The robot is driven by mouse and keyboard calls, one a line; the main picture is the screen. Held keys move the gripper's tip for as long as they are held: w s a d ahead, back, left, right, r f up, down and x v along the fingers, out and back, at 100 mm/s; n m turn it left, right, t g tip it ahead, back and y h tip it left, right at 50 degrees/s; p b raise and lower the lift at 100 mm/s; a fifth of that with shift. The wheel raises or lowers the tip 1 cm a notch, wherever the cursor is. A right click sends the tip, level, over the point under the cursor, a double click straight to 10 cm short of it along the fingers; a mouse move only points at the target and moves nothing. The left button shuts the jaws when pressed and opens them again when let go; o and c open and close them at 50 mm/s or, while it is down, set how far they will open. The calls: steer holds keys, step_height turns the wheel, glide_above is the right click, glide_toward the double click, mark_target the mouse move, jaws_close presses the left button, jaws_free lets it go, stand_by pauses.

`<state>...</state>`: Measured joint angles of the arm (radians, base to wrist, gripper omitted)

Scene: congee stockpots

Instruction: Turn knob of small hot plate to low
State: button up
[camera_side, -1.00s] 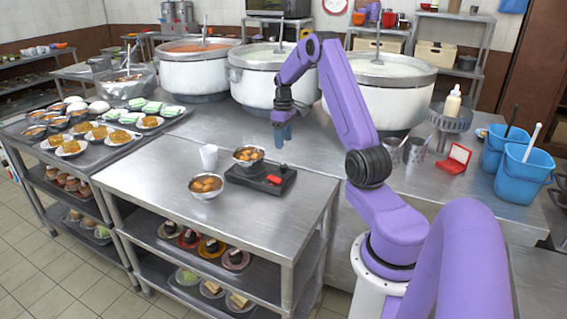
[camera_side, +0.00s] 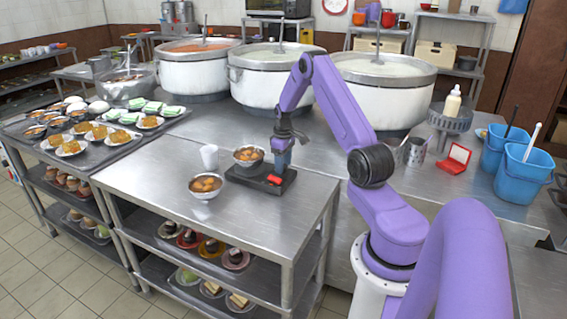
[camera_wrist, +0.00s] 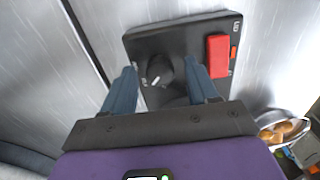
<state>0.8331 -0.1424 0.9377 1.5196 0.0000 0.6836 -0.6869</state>
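The small hot plate (camera_side: 240,180) is a flat black unit on the steel table. Its black front part (camera_wrist: 185,35) fills the middle of the wrist view. A round black knob (camera_wrist: 160,71) with a white pointer mark sits on it, next to a red block-shaped part (camera_wrist: 219,56), which also shows in the side view (camera_side: 274,179). Small white markings at the edges are too small to read. My gripper (camera_wrist: 159,68) is open, with one blue finger on each side of the knob. I cannot tell whether they touch it. In the side view, my gripper (camera_side: 280,168) is low over the unit.
A bowl of food (camera_side: 248,157) stands at the hot plate's back left. Another bowl (camera_side: 205,187) and a white cup (camera_side: 209,157) stand to its left. Large stockpots (camera_side: 270,75) stand behind. The front of the steel table (camera_side: 250,230) is clear.

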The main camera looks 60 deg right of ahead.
steer(key=c, duration=1)
steer(key=shift+m, duration=0.4)
steer(key=m, duration=0.3)
steer(key=shift+m, duration=2.5)
steer(key=o, duration=1)
steer(key=shift+o, duration=0.2)
